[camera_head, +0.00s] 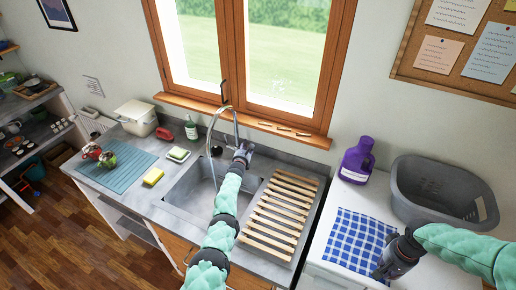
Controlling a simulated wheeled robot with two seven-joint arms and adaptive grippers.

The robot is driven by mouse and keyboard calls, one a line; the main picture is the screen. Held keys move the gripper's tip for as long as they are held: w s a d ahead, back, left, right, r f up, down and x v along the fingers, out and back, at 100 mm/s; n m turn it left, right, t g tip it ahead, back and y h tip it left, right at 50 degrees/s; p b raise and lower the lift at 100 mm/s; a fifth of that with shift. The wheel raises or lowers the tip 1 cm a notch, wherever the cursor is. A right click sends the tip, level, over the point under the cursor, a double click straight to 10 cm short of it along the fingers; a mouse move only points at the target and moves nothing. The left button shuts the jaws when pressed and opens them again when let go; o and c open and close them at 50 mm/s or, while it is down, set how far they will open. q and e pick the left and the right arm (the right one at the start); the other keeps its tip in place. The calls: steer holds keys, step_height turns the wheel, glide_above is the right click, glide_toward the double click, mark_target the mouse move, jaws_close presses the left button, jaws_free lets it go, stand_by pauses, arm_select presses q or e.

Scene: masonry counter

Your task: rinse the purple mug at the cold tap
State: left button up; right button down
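The tap (212,128) is a curved metal spout arching over the grey sink (187,190). My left arm reaches up across the sink, and my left gripper (244,152) is beside the tap's base at the back right of the basin. It is small and dark here, so I cannot tell if its fingers are open or touch the tap. My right gripper (380,271) is low over the blue checked cloth (352,240), its fingers unclear. I make out no purple mug. The only purple thing is a jug-like bottle (356,162) on the white surface at right.
A slatted wooden rack (276,216) lies right of the sink. A grey basket (436,190) stands at far right.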

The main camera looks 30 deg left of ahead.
stand_by(0.3)
arm_select(q)
steer(key=shift+w+r, duration=0.1)
steer(key=shift+r, duration=4.9)
steer(key=shift+s+d+f, duration=0.1)
steer(key=shift+s+f, duration=0.05)
steer(key=shift+s, duration=0.05)
